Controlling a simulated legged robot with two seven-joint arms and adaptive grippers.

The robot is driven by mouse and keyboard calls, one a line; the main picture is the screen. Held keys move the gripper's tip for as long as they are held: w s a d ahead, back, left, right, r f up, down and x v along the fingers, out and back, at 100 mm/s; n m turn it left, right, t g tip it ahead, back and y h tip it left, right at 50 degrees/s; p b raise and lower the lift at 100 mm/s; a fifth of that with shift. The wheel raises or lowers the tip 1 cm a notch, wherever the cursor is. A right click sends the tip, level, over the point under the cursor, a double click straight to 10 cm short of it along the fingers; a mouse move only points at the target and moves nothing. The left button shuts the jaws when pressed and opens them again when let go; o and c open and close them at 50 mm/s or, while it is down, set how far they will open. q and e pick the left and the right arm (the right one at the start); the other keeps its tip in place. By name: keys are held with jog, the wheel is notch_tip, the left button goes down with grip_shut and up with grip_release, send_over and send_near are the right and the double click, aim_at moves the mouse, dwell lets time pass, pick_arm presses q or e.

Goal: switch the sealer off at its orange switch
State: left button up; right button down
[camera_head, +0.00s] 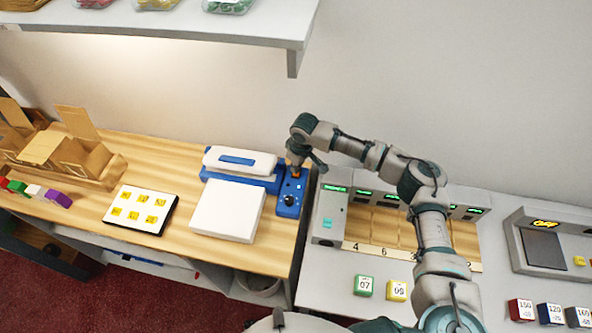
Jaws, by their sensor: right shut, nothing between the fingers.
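The sealer is a blue machine with a white upper bar (240,159) and a white plate in front, on the wooden counter. Its blue control panel (291,193) at the right end carries a black knob (289,200). A small orange patch, apparently the orange switch (296,171), shows at the back of this panel. My right gripper (298,164) is shut and empty, right at the switch and partly covering it. I cannot tell whether it touches the switch or which way the switch is set. My left gripper is not in view.
A white shelf (190,26) overhangs the back left. A card with yellow labels (140,209) lies left of the sealer, beyond it a wooden organiser (75,158). A grey station with green displays (330,215) stands close right, under my right arm. Numbered cubes (364,285) lie in front.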

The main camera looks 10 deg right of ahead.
jog(key=shift+f, duration=0.8)
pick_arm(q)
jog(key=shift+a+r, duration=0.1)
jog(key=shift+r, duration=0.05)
pick_arm(e)
jog(key=shift+r, duration=0.15)
jog(key=shift+r+p, duration=0.25)
jog(key=shift+p, duration=0.1)
jog(key=shift+r+p, duration=0.9)
jog(key=shift+p, duration=0.2)
notch_tip(320, 180, up, 5)
jog(key=p, duration=0.5)
jog(key=shift+f, duration=0.2)
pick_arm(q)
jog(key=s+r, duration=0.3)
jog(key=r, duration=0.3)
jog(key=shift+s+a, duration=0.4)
pick_arm(e)
jog(key=shift+f, duration=0.1)
